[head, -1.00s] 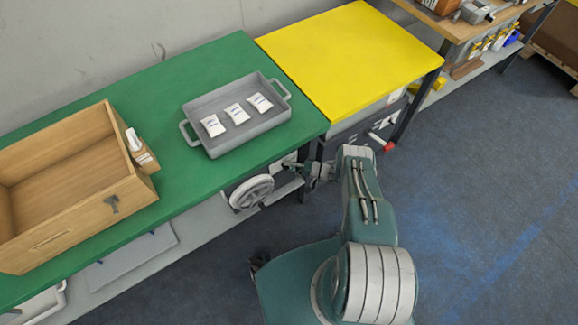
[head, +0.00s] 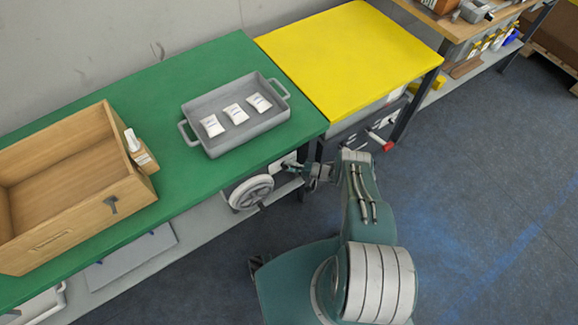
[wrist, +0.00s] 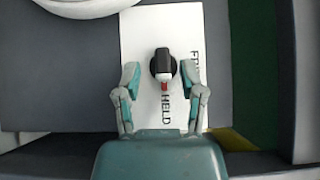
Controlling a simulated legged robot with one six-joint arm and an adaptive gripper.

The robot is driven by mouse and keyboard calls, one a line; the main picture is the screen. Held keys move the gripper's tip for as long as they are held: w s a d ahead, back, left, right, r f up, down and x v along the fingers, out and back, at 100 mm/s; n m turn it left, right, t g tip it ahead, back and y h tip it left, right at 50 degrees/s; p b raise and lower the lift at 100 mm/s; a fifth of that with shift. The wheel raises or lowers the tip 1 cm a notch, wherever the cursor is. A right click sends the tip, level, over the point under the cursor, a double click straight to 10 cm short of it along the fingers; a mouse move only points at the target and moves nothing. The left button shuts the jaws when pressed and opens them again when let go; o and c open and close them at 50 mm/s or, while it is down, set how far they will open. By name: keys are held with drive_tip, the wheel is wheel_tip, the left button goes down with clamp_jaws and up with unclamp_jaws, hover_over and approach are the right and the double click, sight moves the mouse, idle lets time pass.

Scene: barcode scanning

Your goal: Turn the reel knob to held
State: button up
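The reel knob (wrist: 163,64) is black with a red mark on its lower end in the wrist view. It sits on a white panel (wrist: 140,30) with the word HELD below it and a second word, partly hidden, on its right. The red mark points down toward HELD. My gripper (wrist: 160,75) is open, with one finger on each side of the knob and a visible gap on both sides. In the head view my gripper (head: 312,172) is at the white panel under the green bench's edge, and the knob is too small to make out.
A pale reel or wheel (head: 250,192) hangs left of the panel under the green bench (head: 150,85). A grey tray (head: 240,141) with white packets and a wooden box (head: 70,235) stand on top. The yellow table (head: 350,50) adjoins on the right. Floor to the right is clear.

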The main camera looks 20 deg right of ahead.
drive_tip(key=v, duration=0.7)
drive_tip(key=shift+d+f, duration=0.15)
drive_tip(key=shift+d, duration=0.15)
drive_tip(key=shift+s, duration=0.1)
